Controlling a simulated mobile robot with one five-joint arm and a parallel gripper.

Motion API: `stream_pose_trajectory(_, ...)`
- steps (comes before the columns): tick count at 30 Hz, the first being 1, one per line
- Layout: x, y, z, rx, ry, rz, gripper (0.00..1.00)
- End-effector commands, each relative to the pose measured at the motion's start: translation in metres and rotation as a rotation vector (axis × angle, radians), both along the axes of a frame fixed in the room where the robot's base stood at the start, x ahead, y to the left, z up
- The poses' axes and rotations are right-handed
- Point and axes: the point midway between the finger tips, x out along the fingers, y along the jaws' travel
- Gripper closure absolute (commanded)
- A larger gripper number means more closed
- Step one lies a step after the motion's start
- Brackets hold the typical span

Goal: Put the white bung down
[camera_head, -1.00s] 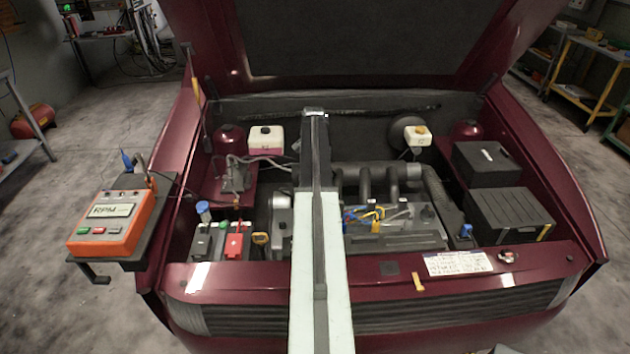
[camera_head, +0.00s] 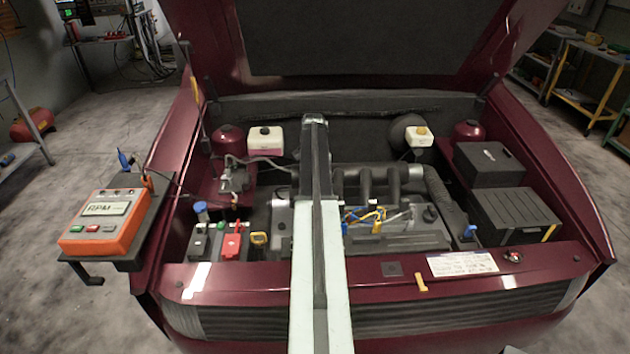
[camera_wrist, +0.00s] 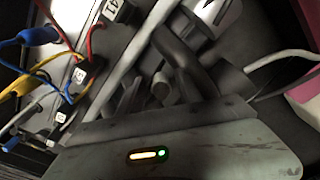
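I cannot pick out the white bung for certain in either view. In the head view my arm reaches forward over the middle of the engine bay (camera_head: 380,241), and its far end hides my gripper and whatever is below it. In the wrist view a grey housing with a yellow and a green light fills the bottom. Above it are dark, rounded shapes and hoses that I cannot tell apart from my fingers. Whether my gripper is open, shut or holding something does not show.
The orange RPM meter (camera_head: 105,222) sits on a side shelf at left. Black boxes (camera_head: 513,216) fill the right side. Coloured wires (camera_wrist: 62,75) show at left in the wrist view.

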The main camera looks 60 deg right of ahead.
Motion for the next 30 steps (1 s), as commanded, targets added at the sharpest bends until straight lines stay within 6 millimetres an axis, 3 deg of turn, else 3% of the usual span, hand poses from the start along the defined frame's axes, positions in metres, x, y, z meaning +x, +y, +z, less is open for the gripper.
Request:
stream_pose_trajectory(7, 0.000, 0.000, 0.004, 0.000, 0.000, 0.000, 0.58)
stream_pose_trajectory(11, 0.000, 0.000, 0.017, 0.000, 0.000, 0.000, 0.58)
stream_pose_trajectory(24, 0.000, 0.005, 0.108, 0.000, 0.000, 0.000, 0.58)
stream_pose_trajectory(30, 0.000, 0.006, 0.126, 0.000, 0.000, -0.001, 0.58)
